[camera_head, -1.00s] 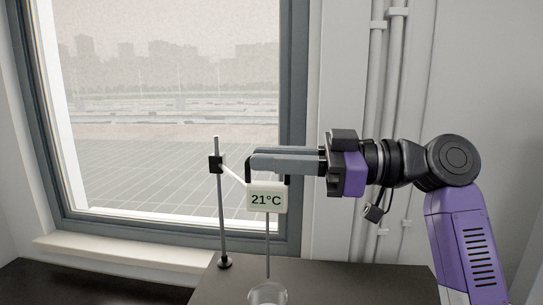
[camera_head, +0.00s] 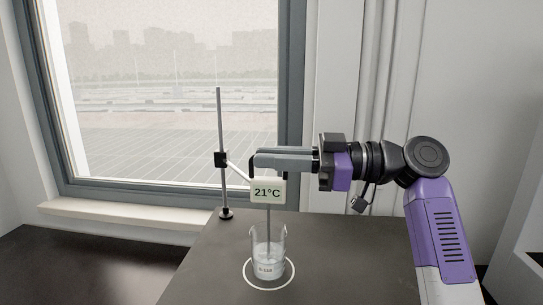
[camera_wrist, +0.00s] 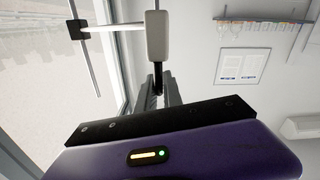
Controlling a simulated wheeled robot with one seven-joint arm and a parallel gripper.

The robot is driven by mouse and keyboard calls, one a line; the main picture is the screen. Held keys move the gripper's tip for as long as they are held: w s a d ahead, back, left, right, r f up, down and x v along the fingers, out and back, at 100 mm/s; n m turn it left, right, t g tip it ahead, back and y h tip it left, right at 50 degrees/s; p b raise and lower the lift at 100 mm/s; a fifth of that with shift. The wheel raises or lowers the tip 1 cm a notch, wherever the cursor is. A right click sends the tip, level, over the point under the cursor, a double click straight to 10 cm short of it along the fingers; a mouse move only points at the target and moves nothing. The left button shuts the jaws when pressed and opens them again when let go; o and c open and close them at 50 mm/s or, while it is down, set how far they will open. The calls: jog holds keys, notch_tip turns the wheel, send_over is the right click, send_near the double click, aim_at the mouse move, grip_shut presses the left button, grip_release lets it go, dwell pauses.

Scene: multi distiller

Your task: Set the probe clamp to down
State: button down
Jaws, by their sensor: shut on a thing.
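The probe clamp (camera_head: 221,160) is a black block on a thin upright stand rod (camera_head: 220,118), part-way down with much bare rod above it. A pale arm joins it to a white probe display (camera_head: 268,190) reading 21°C. A thin probe (camera_head: 268,222) hangs from the display, and its lower end is inside a glass beaker (camera_head: 268,258) holding clear liquid.
The beaker stands inside a white ring on the dark table (camera_head: 205,262). The rod's foot (camera_head: 226,213) is near the table's back edge. A window (camera_head: 170,100) is behind. The table right of the beaker is clear.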

jog(key=shift+w+d+f, duration=0.1)
jog(key=shift+f, duration=0.25)
jog(key=c, duration=1.5)
grip_release()
jog(key=shift+r, duration=0.1)
jog(key=d+b, duration=0.1)
jog(key=d, duration=0.6)
jog(key=shift+d, duration=0.4)
jog(key=shift+s, duration=0.3)
